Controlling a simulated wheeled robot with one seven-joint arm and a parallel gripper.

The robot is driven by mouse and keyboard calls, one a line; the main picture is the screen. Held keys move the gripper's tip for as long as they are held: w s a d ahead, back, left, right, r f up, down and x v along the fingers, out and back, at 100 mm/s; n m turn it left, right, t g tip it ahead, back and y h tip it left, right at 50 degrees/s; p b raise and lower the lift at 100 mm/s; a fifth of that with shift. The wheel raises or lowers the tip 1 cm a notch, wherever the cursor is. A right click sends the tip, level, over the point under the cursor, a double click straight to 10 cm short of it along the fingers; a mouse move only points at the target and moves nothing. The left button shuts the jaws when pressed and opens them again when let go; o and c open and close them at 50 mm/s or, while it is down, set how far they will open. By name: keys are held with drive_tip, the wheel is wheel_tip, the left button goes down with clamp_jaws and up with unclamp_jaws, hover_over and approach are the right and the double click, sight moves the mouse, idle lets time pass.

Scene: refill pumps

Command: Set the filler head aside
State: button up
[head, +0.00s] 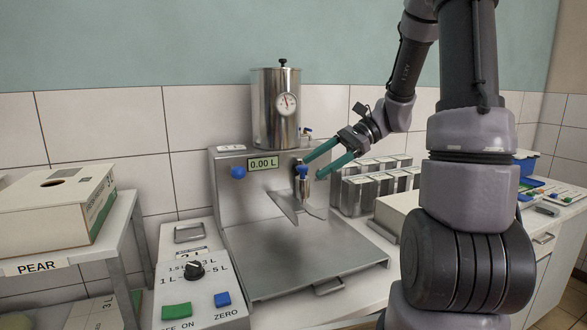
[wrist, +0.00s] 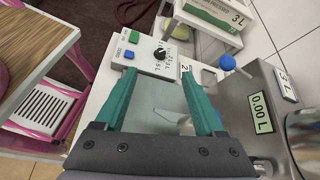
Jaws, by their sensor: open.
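The filler head (head: 303,190), a small metal nozzle with a blue top, is at the front of the steel filling machine (head: 233,197), above a V-shaped metal guide (head: 290,208). My gripper (head: 311,168) has two teal fingers spread apart, with their tips beside the blue top in the head view. I cannot tell whether they touch it. In the wrist view my gripper (wrist: 158,74) is open with nothing clearly held between the fingers. The filler head cannot be made out there.
A control box (head: 193,287) with a dial and buttons stands in front of the machine. Steel containers (head: 352,196) stand in rows to the right. The machine's flat tray (head: 310,262) is bare. A PEAR carton (head: 55,215) sits on the left shelf.

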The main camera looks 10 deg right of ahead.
sight(302, 177)
drive_tip(key=w+d+f+m+t+y, duration=0.45)
drive_tip(key=w+d+m, duration=0.2)
drive_tip(key=w, duration=0.35)
drive_tip(key=r+x, duration=0.1)
drive_tip(key=x, duration=1)
drive_tip(key=shift+s+y, duration=0.3)
drive_tip(key=shift+y, duration=0.15)
drive_tip(key=shift+a+f, duration=0.1)
drive_tip(key=shift+a, duration=0.05)
clamp_jaws()
